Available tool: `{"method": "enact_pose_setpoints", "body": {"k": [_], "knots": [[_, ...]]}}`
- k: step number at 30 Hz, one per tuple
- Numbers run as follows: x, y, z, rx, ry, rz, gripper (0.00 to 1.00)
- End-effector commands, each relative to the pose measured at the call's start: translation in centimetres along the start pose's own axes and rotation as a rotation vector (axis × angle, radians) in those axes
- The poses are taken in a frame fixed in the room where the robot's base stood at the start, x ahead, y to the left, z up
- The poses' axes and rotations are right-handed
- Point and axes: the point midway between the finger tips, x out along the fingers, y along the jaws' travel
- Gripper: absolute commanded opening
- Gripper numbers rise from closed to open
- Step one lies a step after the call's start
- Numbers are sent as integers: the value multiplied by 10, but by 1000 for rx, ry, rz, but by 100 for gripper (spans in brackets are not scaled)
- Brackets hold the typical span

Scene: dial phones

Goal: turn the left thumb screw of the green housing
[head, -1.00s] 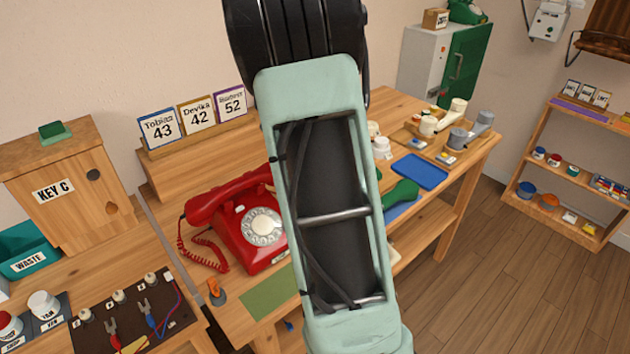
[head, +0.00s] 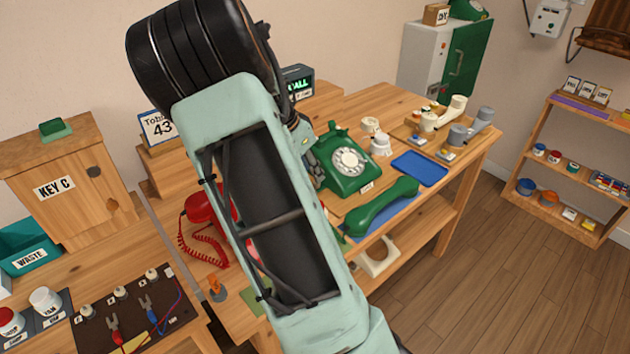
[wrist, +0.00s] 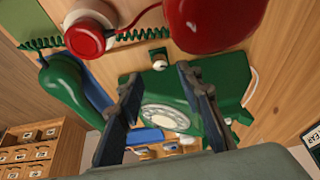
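The green housing is the green dial phone body (head: 350,165) on the bench, with its handset off. In the wrist view the housing (wrist: 228,72) appears upside down, its dial between my fingers. A small pale thumb screw (wrist: 159,63) with a dark base stands out from the housing's near side. In the head view this side is hidden by my arm. My gripper (wrist: 158,78) is open, its two dark fingers apart. The screw shows just beyond and between the fingertips; I cannot tell whether they touch it. In the head view my gripper (head: 316,168) is beside the housing's left side, partly hidden.
The green handset (head: 382,206) lies on a blue mat at the bench front. The red phone (head: 198,208) is left, mostly behind my arm; its red parts (wrist: 210,22) are close in the wrist view. A blue tray (head: 420,168) lies right of the housing.

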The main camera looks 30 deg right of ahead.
Motion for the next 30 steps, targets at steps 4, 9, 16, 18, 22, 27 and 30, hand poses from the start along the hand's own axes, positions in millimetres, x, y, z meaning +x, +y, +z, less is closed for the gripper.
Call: {"method": "enact_pose_setpoints", "body": {"k": [4, 9, 16, 18, 22, 27, 30], "knots": [[28, 1, 1, 1, -1, 3, 33], [45, 0, 0, 0, -1, 1, 33], [50, -1, 0, -1, -1, -2, 33], [50, 0, 0, -1, -1, -2, 33], [49, 0, 0, -1, -1, -1, 27], [49, 0, 0, -1, -1, -1, 8], [49, 0, 0, -1, -1, -1, 0]]}}
